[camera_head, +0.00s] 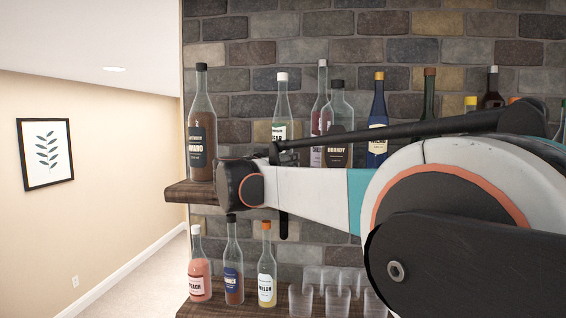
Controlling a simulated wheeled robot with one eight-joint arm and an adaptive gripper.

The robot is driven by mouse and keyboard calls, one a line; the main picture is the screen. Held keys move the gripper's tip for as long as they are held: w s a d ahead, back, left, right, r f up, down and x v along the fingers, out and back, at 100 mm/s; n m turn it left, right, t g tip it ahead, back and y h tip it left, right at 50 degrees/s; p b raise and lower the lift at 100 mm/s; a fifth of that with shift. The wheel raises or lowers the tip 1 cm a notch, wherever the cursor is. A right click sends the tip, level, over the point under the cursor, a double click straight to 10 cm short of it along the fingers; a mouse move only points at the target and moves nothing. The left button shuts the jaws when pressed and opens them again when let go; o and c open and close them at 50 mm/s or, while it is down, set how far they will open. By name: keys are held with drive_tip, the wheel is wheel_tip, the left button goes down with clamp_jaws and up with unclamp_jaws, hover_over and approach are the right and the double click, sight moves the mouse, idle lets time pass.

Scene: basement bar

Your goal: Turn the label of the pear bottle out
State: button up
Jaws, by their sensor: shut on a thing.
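The pear bottle (281,106) is clear glass with a white cap. It stands upright over the upper shelf, behind my arm. Its pale label (280,132) shows in part, with letters like "EAR" toward me; the lower part of the bottle is hidden. My gripper (275,152) is small and dark in this view, at the bottle's lower part, and mostly hidden by my own arm. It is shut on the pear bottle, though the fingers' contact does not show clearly. I cannot tell whether the bottle's base touches the shelf.
A brown-filled bottle (202,135) stands left on the upper shelf (190,193). A pink-red bottle (320,100) and a brandy bottle (338,120) stand close right. Several bottles stand farther right. Below are peach (199,275) and melon (266,270) bottles and glasses (337,302).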

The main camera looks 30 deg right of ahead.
drive_tip(key=n+t+y, duration=0.2)
drive_tip(key=t+y, duration=0.1)
drive_tip(key=shift+s+d+n, duration=0.1)
drive_tip(key=shift+s+n, duration=0.05)
drive_tip(key=shift+n, duration=0.25)
drive_tip(key=shift+n+t+y, duration=1.5)
drive_tip(key=shift+n+y, duration=0.3)
drive_tip(key=shift+y, duration=0.6)
drive_tip(key=o, duration=0.9)
drive_tip(key=shift+w, duration=0.2)
drive_tip(key=p+v, duration=0.1)
drive_tip(key=v, duration=1.1)
drive_tip(key=shift+s+f, duration=0.1)
